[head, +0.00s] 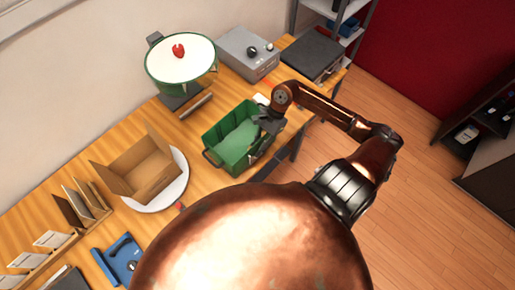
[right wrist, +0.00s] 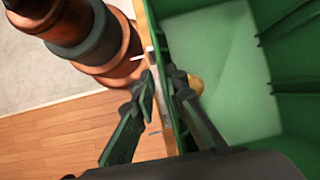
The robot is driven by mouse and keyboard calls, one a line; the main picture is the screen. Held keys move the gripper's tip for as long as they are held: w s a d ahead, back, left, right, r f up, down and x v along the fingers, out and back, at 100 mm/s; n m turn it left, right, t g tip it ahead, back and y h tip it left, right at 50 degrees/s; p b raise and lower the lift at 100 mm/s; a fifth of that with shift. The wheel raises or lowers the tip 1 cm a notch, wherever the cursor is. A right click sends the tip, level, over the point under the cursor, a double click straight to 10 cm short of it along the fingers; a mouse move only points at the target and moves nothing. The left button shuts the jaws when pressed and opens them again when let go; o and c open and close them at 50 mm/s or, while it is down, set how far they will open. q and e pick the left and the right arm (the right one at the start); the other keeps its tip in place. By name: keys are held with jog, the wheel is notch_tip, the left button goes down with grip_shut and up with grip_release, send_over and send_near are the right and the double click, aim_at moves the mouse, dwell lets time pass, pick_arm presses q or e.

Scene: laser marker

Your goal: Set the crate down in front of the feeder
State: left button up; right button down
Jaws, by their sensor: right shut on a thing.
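The green crate (head: 232,159) is at the front edge of the bench, below and right of the feeder in the head view. It looks empty, with a pale green floor. The feeder (head: 181,62) is a green bowl with a white top and a red piece on it. My right gripper (head: 268,121) is shut on the crate's right side wall. In the right wrist view its fingers (right wrist: 165,92) straddle the wall, and the crate's inside (right wrist: 225,75) fills the right. I cannot tell whether the crate touches the bench. My left gripper is not in view.
An open cardboard box (head: 140,170) sits on a white round plate (head: 165,196) left of the crate. A grey control box (head: 246,54) and a dark flat panel (head: 311,54) stand at the back right. A blue fixture (head: 122,260) lies near the front left.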

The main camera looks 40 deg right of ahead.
jog(key=shift+f, duration=0.45)
jog(key=shift+f, duration=0.1)
jog(key=c, duration=1.9)
grip_release()
jog(key=shift+c, duration=0.2)
